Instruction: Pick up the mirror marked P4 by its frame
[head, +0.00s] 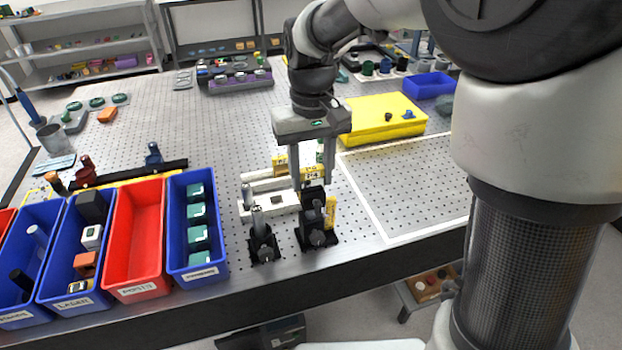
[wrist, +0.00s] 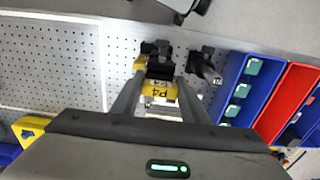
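The mirror marked P4 shows as a yellow tag (head: 312,175) with dark lettering, above a black mount near the table's front edge. In the wrist view the P4 tag (wrist: 160,91) lies between my two fingers. My gripper (head: 311,183) points down over it, one finger on each side, and looks open. In the wrist view my gripper (wrist: 161,78) shows the fingers apart, with the tag between them. Whether either finger touches the frame I cannot tell. The mirror's face and most of its frame are hidden.
A black mount (head: 263,247) stands close on the left, with a white-topped plate (head: 270,203) behind it. Blue bins (head: 197,255) and a red bin (head: 137,250) line the left front. A yellow case (head: 385,118) lies behind right. The white-outlined area (head: 410,190) is clear.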

